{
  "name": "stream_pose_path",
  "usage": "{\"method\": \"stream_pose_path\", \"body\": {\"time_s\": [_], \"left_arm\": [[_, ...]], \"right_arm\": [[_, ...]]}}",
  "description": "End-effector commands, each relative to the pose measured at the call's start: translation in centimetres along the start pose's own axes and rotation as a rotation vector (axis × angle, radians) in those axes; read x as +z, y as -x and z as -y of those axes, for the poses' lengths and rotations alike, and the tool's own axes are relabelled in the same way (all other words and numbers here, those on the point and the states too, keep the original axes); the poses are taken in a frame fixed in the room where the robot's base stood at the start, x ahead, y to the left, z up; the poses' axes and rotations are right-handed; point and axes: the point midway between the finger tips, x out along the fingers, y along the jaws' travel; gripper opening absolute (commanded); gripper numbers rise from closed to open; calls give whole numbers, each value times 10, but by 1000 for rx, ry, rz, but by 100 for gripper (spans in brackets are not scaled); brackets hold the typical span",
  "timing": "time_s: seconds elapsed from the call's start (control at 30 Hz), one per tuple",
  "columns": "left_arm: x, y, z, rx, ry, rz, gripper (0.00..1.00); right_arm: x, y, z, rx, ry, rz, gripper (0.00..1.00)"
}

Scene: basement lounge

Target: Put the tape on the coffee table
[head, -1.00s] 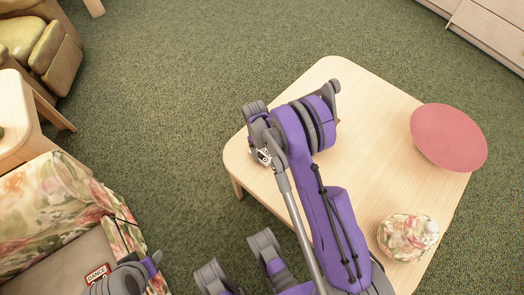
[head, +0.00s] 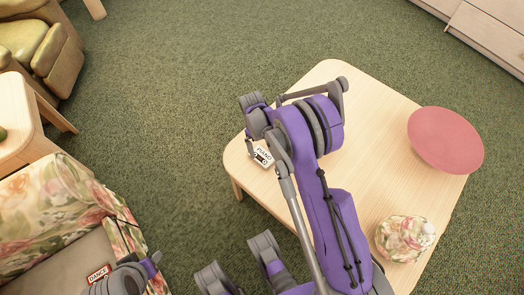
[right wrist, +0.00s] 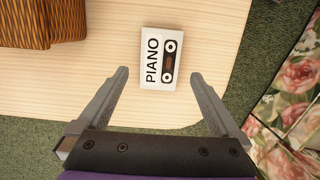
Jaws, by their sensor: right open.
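A white cassette tape marked PIANO (right wrist: 159,58) lies flat on the pale wooden coffee table (right wrist: 110,100), near a rounded corner. In the head view the tape (head: 263,156) shows partly below my right gripper (head: 262,148). My right gripper (right wrist: 158,74) is open, its fingers apart on either side of the tape's near end and not touching it. A second tape marked DANCE (head: 97,274) lies on the floral sofa seat at the lower left. My left gripper is not clearly shown.
A wicker-patterned box (right wrist: 40,20) stands on the table near the tape. A pink round dish (head: 445,140) and a floral teapot-like jar (head: 404,238) are at the table's right. A floral sofa (head: 60,195) and a side table (head: 18,120) are left. Green carpet surrounds them.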

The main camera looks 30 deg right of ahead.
Motion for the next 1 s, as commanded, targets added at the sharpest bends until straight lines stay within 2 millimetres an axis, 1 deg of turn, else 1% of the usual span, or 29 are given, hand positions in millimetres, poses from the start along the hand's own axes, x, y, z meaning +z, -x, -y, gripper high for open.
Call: {"method": "stream_pose_path", "body": {"time_s": [0.03, 0.2, 0.3, 0.47, 0.57, 0.67, 0.7, 0.77, 0.8, 0.87, 0.9, 0.97, 1.0], "left_arm": [[-1, 5, 0, 0, 0, -2, 50], [-4, 13, 0, 0, 0, -4, 50], [-4, 16, 0, 0, 0, -5, 50], [-5, 17, 0, 0, 0, -6, 50], [-5, 17, 0, 0, 0, -6, 50], [-4, 17, 0, 0, 0, -5, 50], [-4, 17, 0, 0, 0, -5, 50], [-4, 17, 0, 0, 0, -5, 50], [-4, 17, 0, 0, 0, -5, 50], [-4, 17, 0, 0, 0, -5, 50], [-4, 17, 0, 0, 0, -5, 50], [-4, 17, 0, 0, 0, -5, 50], [-4, 17, 0, 0, 0, -5, 50]], "right_arm": [[1, 15, 0, 0, 0, -1, 100], [0, 46, 0, 0, 0, 0, 100], [0, 57, 0, 0, 0, 0, 100], [2, 70, 3, 3, -3, -7, 100], [10, 90, 12, 11, -15, -31, 100], [27, 119, 28, 25, -41, -78, 100], [36, 131, 36, 31, -53, -101, 100], [50, 148, 49, 39, -73, -137, 100], [60, 158, 57, 43, -86, -161, 100], [76, 172, 69, 49, -107, -197, 100], [87, 179, 77, 52, -119, -221, 100], [104, 189, 89, 55, -139, -258, 100], [115, 194, 97, 56, -153, -283, 100]]}}
